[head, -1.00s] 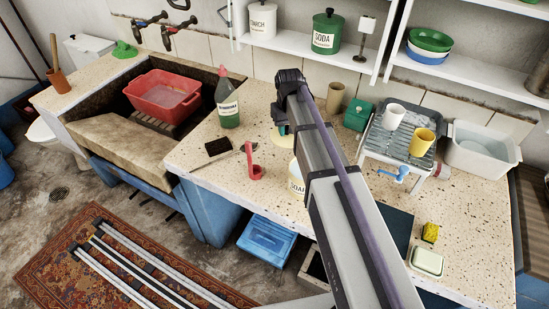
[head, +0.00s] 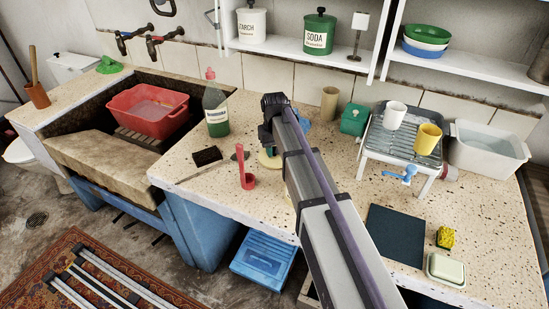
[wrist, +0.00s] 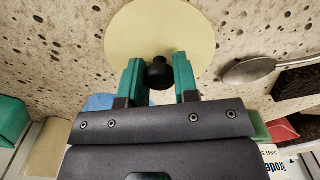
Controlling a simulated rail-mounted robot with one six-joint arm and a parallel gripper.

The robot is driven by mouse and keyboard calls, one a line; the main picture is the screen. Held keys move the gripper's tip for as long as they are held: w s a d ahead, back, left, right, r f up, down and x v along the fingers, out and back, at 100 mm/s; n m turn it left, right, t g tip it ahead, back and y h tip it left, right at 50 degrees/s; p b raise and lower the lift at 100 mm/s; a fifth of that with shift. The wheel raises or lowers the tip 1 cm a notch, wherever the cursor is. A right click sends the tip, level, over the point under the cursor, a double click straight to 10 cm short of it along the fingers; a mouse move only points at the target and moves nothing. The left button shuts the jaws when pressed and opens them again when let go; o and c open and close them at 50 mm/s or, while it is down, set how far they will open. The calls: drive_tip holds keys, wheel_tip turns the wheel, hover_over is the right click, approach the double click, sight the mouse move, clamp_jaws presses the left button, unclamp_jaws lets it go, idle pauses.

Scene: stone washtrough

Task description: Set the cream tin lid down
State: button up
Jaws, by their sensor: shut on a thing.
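The cream tin lid (wrist: 130,30) is a pale round disc with a black knob (wrist: 159,73) in the wrist view. The green fingers of my gripper (wrist: 159,78) are shut on the knob, one on each side. My arm hides part of the counter and the soap tin.
A dark brush (head: 207,155) and a metal utensil (wrist: 248,70) lie nearby. A green bottle (head: 216,112) stands behind. A dark mat (head: 395,235) and drying rack (head: 400,143) are to the right.

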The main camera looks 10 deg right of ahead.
drive_tip(key=shift+r, duration=0.1)
drive_tip(key=o, duration=0.4)
drive_tip(key=shift+f, duration=0.25)
drive_tip(key=o, duration=0.5)
drive_tip(key=shift+r, duration=0.1)
wheel_tip(320, 180, up, 13)
drive_tip(key=p, duration=1.3)
drive_tip(key=shift+m, duration=0.7)
drive_tip(key=s, duration=2.4)
drive_tip(key=shift+f+b, duration=0.3)
drive_tip(key=shift+f, duration=0.05)
